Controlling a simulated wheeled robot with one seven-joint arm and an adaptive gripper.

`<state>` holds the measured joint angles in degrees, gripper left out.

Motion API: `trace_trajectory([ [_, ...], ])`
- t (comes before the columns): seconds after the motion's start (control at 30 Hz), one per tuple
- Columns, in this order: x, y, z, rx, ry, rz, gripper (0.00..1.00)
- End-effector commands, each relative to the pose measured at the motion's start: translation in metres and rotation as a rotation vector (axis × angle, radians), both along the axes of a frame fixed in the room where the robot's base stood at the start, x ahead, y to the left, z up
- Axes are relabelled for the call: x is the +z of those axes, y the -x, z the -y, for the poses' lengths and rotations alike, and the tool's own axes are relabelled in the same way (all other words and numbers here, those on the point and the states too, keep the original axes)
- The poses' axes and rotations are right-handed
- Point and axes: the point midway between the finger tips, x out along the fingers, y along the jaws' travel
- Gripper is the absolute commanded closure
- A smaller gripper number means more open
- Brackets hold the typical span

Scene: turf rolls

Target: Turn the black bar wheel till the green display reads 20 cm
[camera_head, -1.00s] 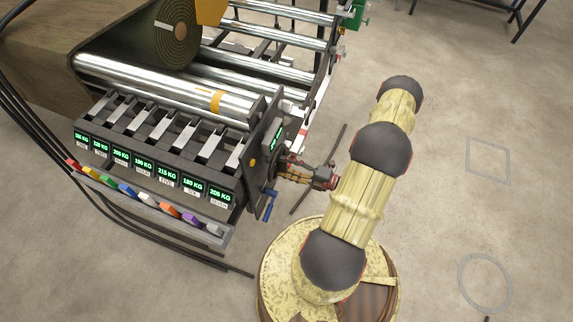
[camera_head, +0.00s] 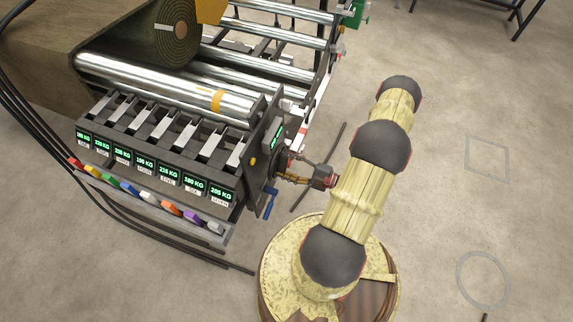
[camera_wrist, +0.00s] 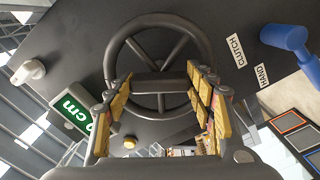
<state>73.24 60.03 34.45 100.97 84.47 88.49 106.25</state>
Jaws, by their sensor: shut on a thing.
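The black bar wheel (camera_wrist: 158,20) fills the upper middle of the wrist view, on a dark side plate. It has a round rim, several spokes and a thick crossbar (camera_wrist: 160,88). My gripper (camera_wrist: 160,80) has its yellow-padded fingers shut on the crossbar, one at each end. The green display (camera_wrist: 70,112) is left of the wheel and tilted. In the head view my gripper (camera_head: 288,170) is at the machine's right side plate. The display there (camera_head: 277,136) is too small to read.
A blue lever (camera_wrist: 287,37) sits right of the wheel beside labels "CLUTCH" and "HAND". A white knob (camera_wrist: 28,72) is at the left. A row of green KG displays (camera_head: 160,167) lines the machine's front. Open floor (camera_head: 450,210) lies to the right.

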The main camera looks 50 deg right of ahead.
Motion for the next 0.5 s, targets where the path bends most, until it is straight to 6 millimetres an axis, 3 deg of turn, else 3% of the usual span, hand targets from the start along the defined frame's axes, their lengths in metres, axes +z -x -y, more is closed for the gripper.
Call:
trace_trajectory([
  [0.23,-0.0006,-0.0004,0.0011,-0.002,0.002,0.000,0.91],
  [0.27,-0.0006,-0.0004,0.0011,-0.002,0.002,0.000,0.45],
  [0.5,-0.0004,-0.0001,0.0006,-0.001,0.002,0.000,0.32],
])
